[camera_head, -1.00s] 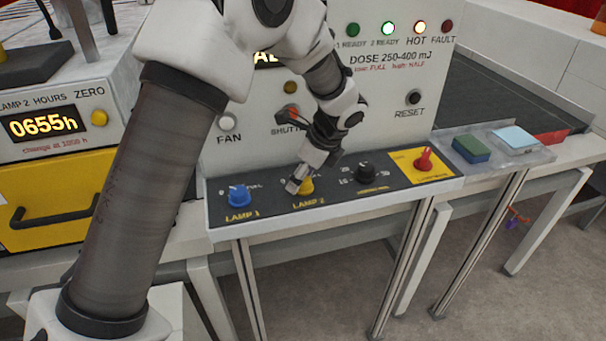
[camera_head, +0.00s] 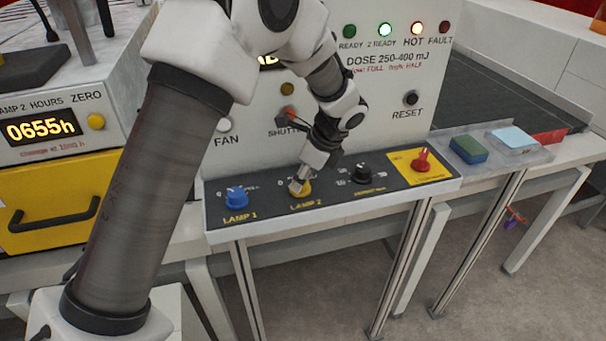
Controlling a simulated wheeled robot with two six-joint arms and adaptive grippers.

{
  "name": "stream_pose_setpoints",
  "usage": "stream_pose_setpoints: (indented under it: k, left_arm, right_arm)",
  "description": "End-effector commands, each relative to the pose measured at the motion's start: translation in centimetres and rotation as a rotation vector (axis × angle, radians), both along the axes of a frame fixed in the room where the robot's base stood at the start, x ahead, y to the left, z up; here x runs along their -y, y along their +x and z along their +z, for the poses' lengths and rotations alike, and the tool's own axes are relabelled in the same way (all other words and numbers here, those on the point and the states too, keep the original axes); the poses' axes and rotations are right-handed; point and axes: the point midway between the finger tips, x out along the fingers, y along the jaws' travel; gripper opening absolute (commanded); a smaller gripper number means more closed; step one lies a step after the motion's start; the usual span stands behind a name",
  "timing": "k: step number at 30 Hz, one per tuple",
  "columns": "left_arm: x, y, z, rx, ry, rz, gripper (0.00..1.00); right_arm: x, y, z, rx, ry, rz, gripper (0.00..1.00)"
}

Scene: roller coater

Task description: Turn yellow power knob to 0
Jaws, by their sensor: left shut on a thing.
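The yellow knob (camera_head: 304,191) sits on the dark sloped control panel, above the label LAMP 2. My left gripper (camera_head: 298,186) reaches down onto it from above and is shut on it, covering its left and upper part. The knob's pointer and most of its scale marks are hidden, so its setting cannot be read. My right gripper is not in view.
A blue LAMP 1 knob (camera_head: 236,197) is left of the yellow knob. A red-tipped shutter lever (camera_head: 287,115) is above, near my forearm.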

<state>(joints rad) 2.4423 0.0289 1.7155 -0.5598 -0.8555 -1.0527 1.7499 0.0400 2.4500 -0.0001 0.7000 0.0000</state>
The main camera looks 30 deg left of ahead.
Motion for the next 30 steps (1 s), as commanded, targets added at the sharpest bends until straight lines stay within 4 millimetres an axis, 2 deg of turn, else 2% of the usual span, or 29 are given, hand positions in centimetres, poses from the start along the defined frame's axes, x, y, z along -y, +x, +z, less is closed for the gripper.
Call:
stream_pose_setpoints:
  k: [15,30]
  left_arm:
    - [0.0,-0.2,0.0,-0.014,-0.001,0.384,0.05]
    - [-0.1,-0.1,-0.4,-0.013,0.000,0.701,0.05]
  right_arm:
    - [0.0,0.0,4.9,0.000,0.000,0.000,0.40]
    - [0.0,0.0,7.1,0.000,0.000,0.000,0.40]
